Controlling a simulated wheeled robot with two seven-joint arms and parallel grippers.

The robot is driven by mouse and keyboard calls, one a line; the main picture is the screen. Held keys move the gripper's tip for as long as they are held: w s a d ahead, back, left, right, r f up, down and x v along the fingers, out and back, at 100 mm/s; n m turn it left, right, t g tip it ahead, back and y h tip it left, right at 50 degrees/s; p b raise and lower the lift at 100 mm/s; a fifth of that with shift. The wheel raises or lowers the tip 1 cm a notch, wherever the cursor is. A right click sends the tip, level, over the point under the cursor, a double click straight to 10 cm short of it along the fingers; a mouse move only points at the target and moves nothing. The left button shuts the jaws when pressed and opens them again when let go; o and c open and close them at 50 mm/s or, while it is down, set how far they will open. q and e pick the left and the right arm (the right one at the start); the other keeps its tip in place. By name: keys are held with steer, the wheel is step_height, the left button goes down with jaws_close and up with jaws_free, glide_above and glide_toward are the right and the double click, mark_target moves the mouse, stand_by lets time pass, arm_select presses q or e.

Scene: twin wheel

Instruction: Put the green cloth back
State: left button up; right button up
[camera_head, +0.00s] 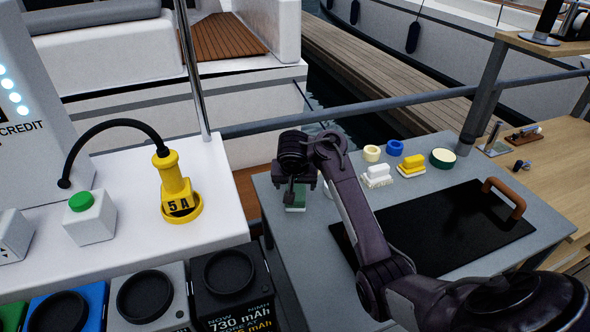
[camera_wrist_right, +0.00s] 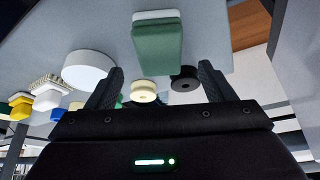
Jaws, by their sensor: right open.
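The green cloth (camera_wrist_right: 158,45) shows in the right wrist view as a folded green piece with a white part along its far edge. In the head view a small part of the green cloth (camera_head: 296,199) shows on the left side of the grey table, beneath my right gripper (camera_head: 298,187). My right gripper is open, and in the wrist view its two fingers (camera_wrist_right: 160,78) stand apart with the cloth beyond them. The cloth does not appear held. My arm and gripper hide part of it in the head view. My left gripper is not in view.
On the grey table (camera_head: 300,258) stand a white brush (camera_head: 377,176), a yellow brush (camera_head: 411,167), tape rolls (camera_head: 372,153) and a green-sided round tin (camera_head: 442,158). A black panel (camera_head: 455,232) with a brown handle (camera_head: 505,197) lies at right. A yellow plug (camera_head: 175,185) stands on the white counter.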

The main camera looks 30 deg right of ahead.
arm_select(q)
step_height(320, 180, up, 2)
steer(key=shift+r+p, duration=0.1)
steer(key=shift+p, duration=0.55)
arm_select(e)
steer(key=v, duration=0.5)
steer(key=shift+s+r, duration=0.15)
steer(key=shift+r, duration=0.1)
